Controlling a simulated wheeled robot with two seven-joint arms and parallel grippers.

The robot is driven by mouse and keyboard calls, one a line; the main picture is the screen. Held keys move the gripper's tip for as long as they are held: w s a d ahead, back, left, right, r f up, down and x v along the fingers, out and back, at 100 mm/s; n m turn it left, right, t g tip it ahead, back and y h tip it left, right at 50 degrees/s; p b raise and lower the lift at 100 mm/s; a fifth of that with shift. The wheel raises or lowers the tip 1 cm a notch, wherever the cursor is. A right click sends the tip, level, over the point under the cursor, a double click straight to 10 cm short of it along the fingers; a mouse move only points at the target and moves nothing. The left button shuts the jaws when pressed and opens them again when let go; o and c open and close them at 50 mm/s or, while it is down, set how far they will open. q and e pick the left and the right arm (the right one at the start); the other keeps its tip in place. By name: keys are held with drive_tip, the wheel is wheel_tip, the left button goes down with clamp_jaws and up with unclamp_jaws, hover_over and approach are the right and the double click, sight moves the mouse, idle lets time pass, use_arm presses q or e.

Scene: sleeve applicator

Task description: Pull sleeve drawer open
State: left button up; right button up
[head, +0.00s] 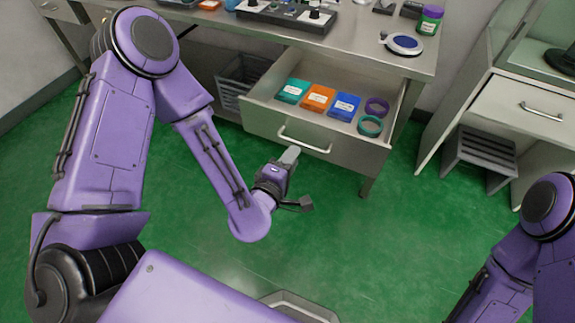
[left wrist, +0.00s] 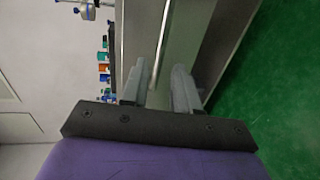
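The grey metal drawer (head: 265,124) stands pulled out from under the bench in the head view. Inside lie teal (head: 293,90), orange (head: 318,98) and blue (head: 345,105) packets, a purple ring (head: 377,107) and a teal ring (head: 370,126). Its bar handle (head: 303,142) is on the front panel. My left gripper (head: 289,157) is just in front of and below the handle. In the left wrist view its fingers (left wrist: 160,88) are apart, with the handle bar (left wrist: 160,45) seen beyond the gap. I cannot tell whether they touch it. My right gripper is out of view.
The bench top (head: 375,55) above holds a black tray (head: 290,14), a purple-lidded jar (head: 430,20) and a round blue-white dish (head: 404,44).

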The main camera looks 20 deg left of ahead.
use_arm(q)
drive_tip(key=s+p, duration=0.2)
drive_tip(key=s, duration=0.1)
drive_tip(key=shift+s+r, duration=0.25)
drive_tip(key=shift+r, duration=0.1)
